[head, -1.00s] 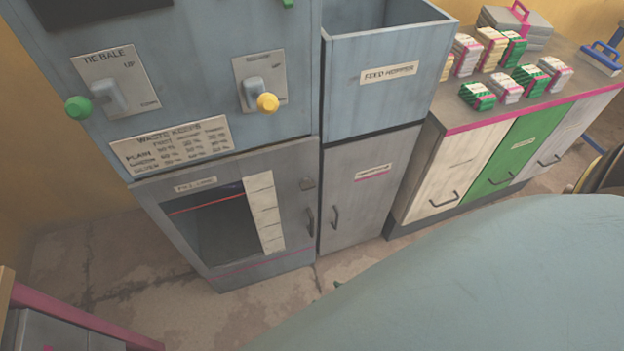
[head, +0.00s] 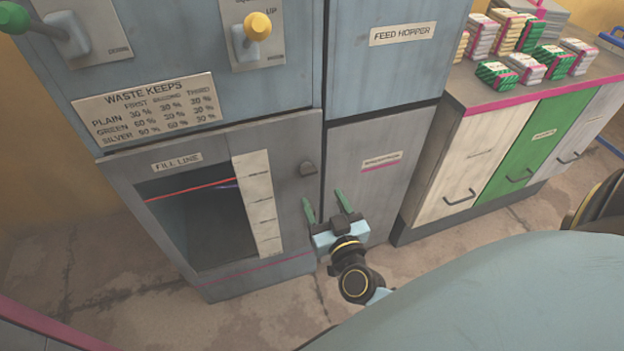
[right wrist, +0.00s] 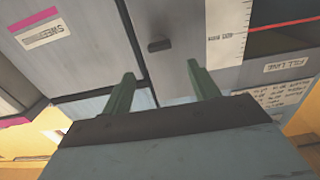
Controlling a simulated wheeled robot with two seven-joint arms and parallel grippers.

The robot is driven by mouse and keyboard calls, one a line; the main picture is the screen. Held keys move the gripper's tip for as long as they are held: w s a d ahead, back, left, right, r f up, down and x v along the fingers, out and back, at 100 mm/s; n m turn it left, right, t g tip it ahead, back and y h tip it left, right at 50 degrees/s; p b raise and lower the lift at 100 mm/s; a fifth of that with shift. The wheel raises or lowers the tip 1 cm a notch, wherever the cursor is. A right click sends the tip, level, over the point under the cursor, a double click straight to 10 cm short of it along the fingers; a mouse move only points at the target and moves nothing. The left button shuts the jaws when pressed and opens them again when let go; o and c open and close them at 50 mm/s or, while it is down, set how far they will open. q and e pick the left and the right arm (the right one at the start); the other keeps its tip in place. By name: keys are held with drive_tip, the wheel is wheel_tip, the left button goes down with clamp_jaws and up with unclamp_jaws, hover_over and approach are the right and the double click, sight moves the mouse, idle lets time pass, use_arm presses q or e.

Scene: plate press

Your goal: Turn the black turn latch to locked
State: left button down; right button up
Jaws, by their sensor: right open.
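The dark turn latch (head: 308,168) sits on the right edge of the grey press door (head: 285,150), below the upper cabinet. The fingers also show in the right wrist view (right wrist: 160,90). My left gripper is not in view.
The door has a window with a red fill line (head: 190,190) and a white scale strip (head: 258,203). Farther right, a counter (head: 480,95) holds several wrapped bundles. Green and yellow lever knobs are above.

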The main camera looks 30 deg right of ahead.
sight(310, 174)
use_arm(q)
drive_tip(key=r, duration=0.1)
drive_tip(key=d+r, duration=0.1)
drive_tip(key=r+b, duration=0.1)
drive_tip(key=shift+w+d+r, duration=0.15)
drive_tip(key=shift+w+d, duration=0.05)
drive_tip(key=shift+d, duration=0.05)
use_arm(e)
drive_tip(key=x, duration=0.8)
drive_tip(key=shift+w, duration=0.1)
drive_tip(key=c, duration=1)
